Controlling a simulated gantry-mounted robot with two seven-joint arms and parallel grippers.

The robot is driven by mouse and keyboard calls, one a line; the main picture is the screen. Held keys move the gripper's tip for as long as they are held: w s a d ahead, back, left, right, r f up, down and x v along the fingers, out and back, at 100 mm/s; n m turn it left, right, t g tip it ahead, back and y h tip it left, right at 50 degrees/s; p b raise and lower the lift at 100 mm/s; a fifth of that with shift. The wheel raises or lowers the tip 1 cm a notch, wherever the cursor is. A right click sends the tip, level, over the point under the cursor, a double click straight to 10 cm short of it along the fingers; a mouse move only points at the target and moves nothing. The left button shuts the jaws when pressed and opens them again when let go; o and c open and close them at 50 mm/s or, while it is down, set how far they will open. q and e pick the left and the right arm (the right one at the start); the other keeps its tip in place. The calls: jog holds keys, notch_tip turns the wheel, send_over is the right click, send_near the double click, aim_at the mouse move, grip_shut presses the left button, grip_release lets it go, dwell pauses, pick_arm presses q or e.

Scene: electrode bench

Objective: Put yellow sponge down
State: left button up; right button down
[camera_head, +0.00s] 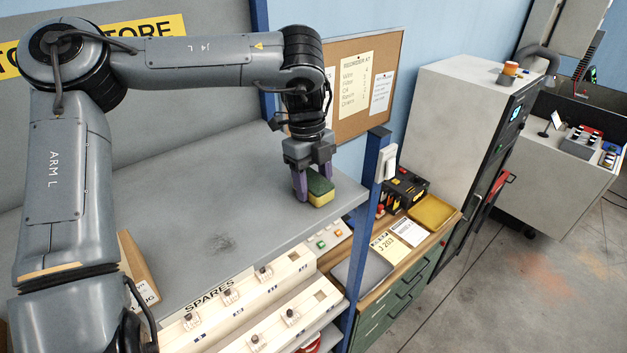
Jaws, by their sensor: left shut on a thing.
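The yellow sponge (321,198) has a green top layer and a yellow lower layer. It is at the right end of the grey upper shelf (190,215), close to the post. My left gripper (312,190) points down over the sponge, with its purple fingers shut on it. The sponge looks level. I cannot tell whether its underside touches the shelf or hangs just above it. The far finger is partly hidden by the sponge and the near finger. My right gripper is not in view.
A blue post (372,165) rises at the shelf's right end. Left of the sponge the shelf top is clear. A lower shelf holds a white SPARES bin (240,296). A green drawer cabinet (400,290) carries a yellow tray (433,211) and a dark battery-like box (404,187).

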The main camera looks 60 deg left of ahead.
aim_at(308, 176)
pick_arm(q)
jog(key=shift+f, duration=0.4)
jog(key=o, duration=0.9)
jog(key=shift+w+a+f, duration=0.1)
jog(key=shift+o, duration=0.2)
jog(key=shift+f, duration=0.1)
jog(key=shift+s+r, duration=0.2)
jog(key=shift+r, duration=0.35)
notch_tip(308, 176, up, 12)
jog(key=a, duration=0.1)
jog(key=shift+a, duration=0.3)
